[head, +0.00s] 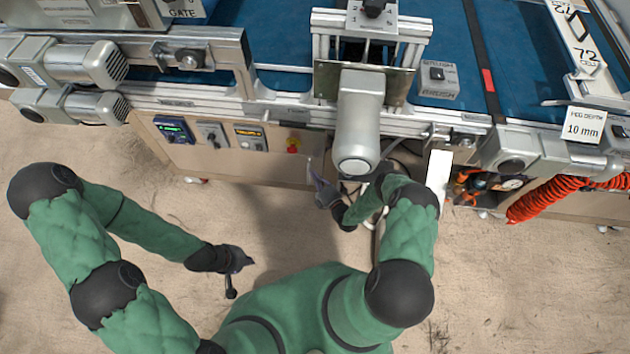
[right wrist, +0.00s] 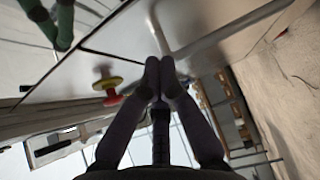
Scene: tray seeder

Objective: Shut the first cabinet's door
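The machine's lower cabinet front has a pale panel (head: 438,178) standing out from it, seen nearly edge-on in the head view, like an open door. My right forearm hides part of the front beside it, and I cannot tell which opening it belongs to. My right gripper (head: 322,186) is near the cabinet front, left of this panel. In the right wrist view its fingertips (right wrist: 160,72) are together with nothing seen between them, close to a pale surface and a grey bar (right wrist: 220,38). My left gripper (head: 236,262) hangs over the floor, away from the cabinet; its finger opening is unclear.
A red-and-yellow emergency stop (head: 293,146) and control boxes (head: 174,130) are on the front to the left. Orange valves (head: 470,186) and a coiled red hose (head: 545,198) are at the right. A grey motor (head: 358,125) overhangs the front. The floor (head: 540,290) is clear.

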